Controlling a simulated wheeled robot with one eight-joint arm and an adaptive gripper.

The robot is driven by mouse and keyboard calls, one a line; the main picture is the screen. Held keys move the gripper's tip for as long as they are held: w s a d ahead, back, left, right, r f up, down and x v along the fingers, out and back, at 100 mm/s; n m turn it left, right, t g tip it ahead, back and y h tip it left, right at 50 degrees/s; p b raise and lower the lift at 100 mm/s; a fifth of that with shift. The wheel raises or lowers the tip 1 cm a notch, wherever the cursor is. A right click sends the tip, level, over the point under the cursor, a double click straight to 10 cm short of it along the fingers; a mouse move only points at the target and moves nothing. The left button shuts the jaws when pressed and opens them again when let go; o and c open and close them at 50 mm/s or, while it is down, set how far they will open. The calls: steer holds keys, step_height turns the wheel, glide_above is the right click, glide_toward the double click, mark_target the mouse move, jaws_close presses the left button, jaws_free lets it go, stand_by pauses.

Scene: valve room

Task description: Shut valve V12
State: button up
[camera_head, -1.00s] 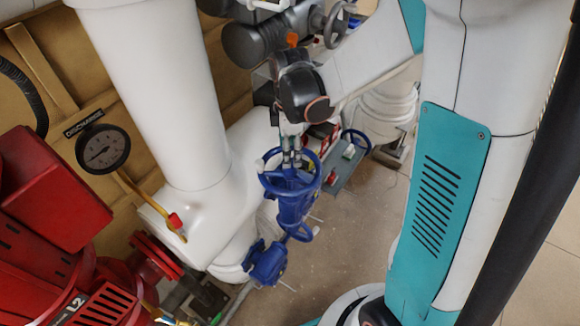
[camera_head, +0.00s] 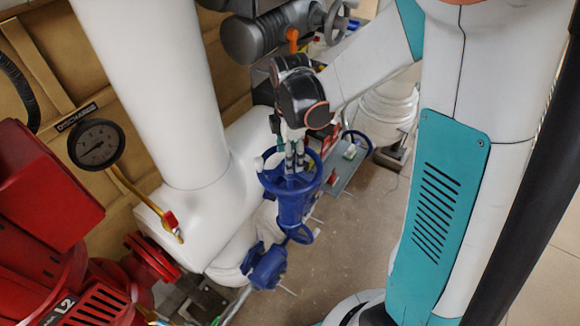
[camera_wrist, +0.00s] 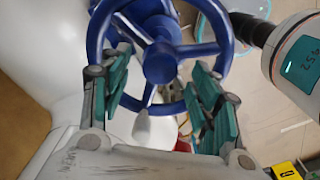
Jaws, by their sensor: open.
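A blue valve with a spoked handwheel (camera_head: 267,185) stands beside a thick white pipe. No readable V12 label shows on it. My gripper (camera_head: 295,165) points down over this wheel, its fingers at the wheel's upper opening. In the wrist view the handwheel (camera_wrist: 160,66) lies between and beyond the two open teal-padded fingers of my gripper (camera_wrist: 162,82). The left finger overlaps the rim's left side and the right finger its right side. Whether they touch the rim cannot be told. A pale knob (camera_wrist: 142,128) shows near the wheel's lower edge between the fingers.
The white pipe (camera_head: 150,90) rises close on the left. A gauge marked DISCHARGE (camera_head: 96,145) and red machinery (camera_head: 45,190) stand farther left. A grey valve (camera_head: 265,38) is behind my arm. Bare floor (camera_head: 350,225) lies to the right of the blue valve.

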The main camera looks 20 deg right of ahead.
steer(key=shift+f+b, duration=1.3)
steer(key=shift+f, duration=0.4)
steer(key=shift+s+f+b, duration=0.15)
steer(key=shift+f+b, duration=0.15)
steer(key=shift+o, duration=0.4)
steer(key=c, duration=0.9)
steer(key=shift+c, duration=0.2)
